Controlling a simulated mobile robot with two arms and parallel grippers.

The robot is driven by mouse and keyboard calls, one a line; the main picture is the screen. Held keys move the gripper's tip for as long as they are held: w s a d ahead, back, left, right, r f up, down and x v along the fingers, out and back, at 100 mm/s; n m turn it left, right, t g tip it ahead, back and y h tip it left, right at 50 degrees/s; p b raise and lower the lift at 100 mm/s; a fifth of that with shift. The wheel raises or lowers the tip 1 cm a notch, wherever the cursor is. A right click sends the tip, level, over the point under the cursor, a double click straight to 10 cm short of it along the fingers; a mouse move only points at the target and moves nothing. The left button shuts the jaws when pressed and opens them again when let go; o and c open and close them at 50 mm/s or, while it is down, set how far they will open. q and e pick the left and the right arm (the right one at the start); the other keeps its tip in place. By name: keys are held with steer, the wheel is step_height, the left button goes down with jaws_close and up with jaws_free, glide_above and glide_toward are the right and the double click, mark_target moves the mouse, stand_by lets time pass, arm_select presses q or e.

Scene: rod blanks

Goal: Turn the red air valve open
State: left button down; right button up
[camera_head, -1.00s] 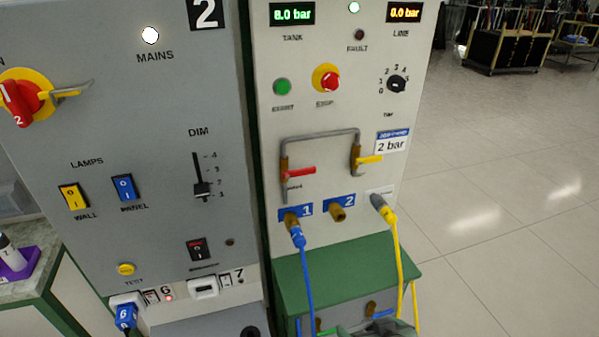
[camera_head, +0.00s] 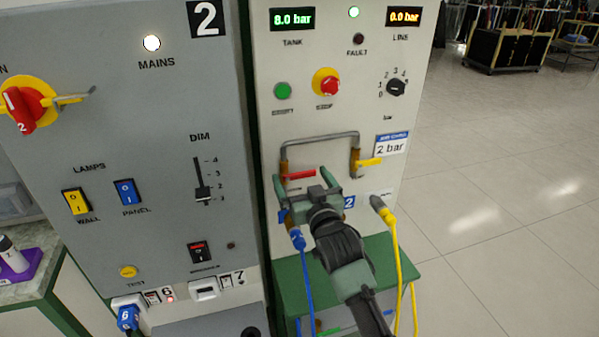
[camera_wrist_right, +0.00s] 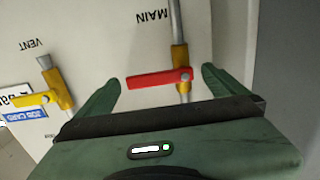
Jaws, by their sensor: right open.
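The red air valve handle (camera_head: 298,175) sits on the left leg of a grey pipe on the light panel and points right, across the pipe. In the right wrist view the red handle (camera_wrist_right: 152,79) lies between my fingertips, under the word MAIN, on a brass valve body (camera_wrist_right: 181,58). My right gripper (camera_head: 303,178) is open in front of the panel, just below the handle. In the wrist view its green fingers (camera_wrist_right: 162,82) are spread to either side of the handle, apart from it. My left gripper is not in view.
A yellow valve handle (camera_head: 369,162), marked VENT in the wrist view, is on the pipe's right leg. Blue (camera_head: 303,262) and yellow (camera_head: 398,260) hoses hang below. The tank display (camera_head: 292,18) reads 8.0 bar, the line display (camera_head: 404,16) 0.0 bar. Open floor lies right.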

steer(key=shift+x, duration=0.95)
steer(key=c, duration=2.1)
steer(key=shift+w, duration=0.1)
